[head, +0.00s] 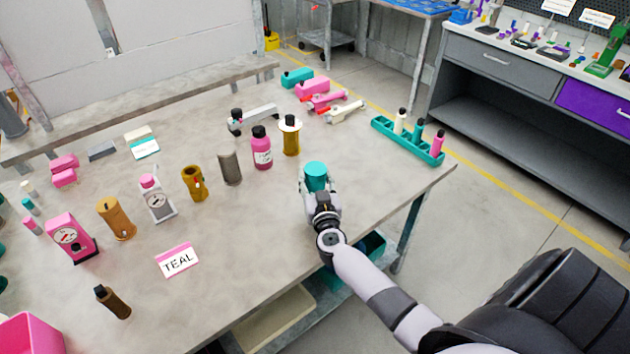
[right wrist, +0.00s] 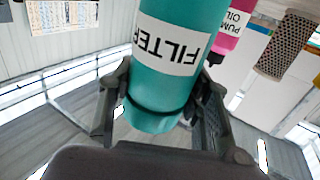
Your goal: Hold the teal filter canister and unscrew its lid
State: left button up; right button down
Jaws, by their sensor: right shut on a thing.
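The teal filter canister (head: 316,174) stands near the right front edge of the table in the head view. My right gripper (head: 319,194) is shut on it. In the right wrist view the canister (right wrist: 172,85) fills the middle between the two fingers, with a white FILTER label that reads upside down. The top face of the canister shows teal in the head view; the seam between lid and body cannot be made out there. My left gripper is not in view.
A teal rack (head: 408,140) holds small bottles at the right edge. Table is clear around the card.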

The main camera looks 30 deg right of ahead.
notch_tip(320, 180, up, 20)
jog(key=p, duration=1.1)
jog(key=shift+f, duration=0.25)
jog(key=c, duration=1.4)
grip_release()
grip_shut()
